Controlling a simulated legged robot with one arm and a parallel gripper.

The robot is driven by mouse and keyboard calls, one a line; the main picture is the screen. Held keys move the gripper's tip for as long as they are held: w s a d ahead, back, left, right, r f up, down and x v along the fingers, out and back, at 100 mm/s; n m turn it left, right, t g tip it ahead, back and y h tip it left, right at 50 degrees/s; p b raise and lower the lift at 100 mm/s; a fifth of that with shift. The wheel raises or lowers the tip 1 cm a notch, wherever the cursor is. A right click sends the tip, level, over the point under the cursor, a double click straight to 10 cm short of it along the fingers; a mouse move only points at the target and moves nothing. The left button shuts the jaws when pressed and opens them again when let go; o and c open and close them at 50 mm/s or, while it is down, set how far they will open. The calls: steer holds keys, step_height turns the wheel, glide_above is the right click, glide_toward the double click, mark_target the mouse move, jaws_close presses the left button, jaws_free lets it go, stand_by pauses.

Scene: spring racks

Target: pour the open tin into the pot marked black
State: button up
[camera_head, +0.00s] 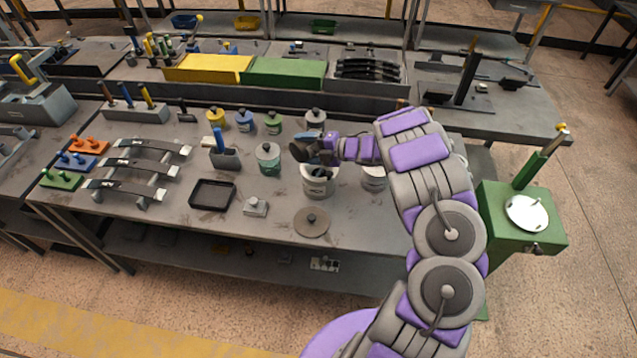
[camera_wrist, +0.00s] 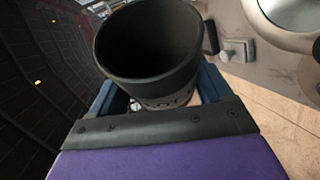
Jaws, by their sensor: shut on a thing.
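My gripper (camera_head: 312,150) is shut on a dark open tin (camera_head: 299,151) above the bench. In the wrist view the tin (camera_wrist: 150,85) sits between the blue fingers, with its open mouth toward the camera. Its inside looks dark, and I cannot tell what it holds. In the head view the tin looks tipped to the left. A pale open pot (camera_head: 318,187) stands just below the gripper, with a dark mark on its front too small to read. A second pale pot (camera_head: 373,181) stands to its right, partly hidden by my arm.
A round lid (camera_head: 311,222), a small grey block (camera_head: 255,206) and a black tray (camera_head: 212,195) lie in front. A green-labelled tin (camera_head: 268,159) stands left of the pot. Several lidded tins, including a yellow one (camera_head: 216,119), stand behind. A green box (camera_head: 520,225) is at right.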

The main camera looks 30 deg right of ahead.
mark_target(309, 158)
steer(key=shift+s+a+f+n+h+b, duration=0.15)
steer(key=shift+f+n+h+b, duration=0.25)
steer(key=shift+b, duration=1.05)
steer(key=shift+w+a+f+n+h+b, duration=0.1)
steer(key=shift+a+f+n+h+b, duration=0.3)
steer(key=shift+b, duration=1)
steer(key=shift+s+f+n+h+b, duration=0.1)
steer(key=shift+f+n+h+b, duration=0.95)
steer(key=shift+b, duration=2.7)
steer(key=shift+r, duration=0.15)
steer(key=shift+f+n+h+b, duration=0.95)
steer(key=shift+f+h+b, duration=0.15)
steer(key=shift+b, duration=2.7)
steer(key=shift+d+f+n+t+h+b, duration=0.2)
steer(key=shift+f+n+h+b, duration=0.05)
steer(key=shift+f+n+h, duration=0.3)
steer(key=shift+d+f+n+t+h+b, duration=0.15)
steer(key=shift+f+n+t+h+b, duration=0.1)
steer(key=shift+f+n+h, duration=0.25)
steer(key=shift+r, duration=0.1)
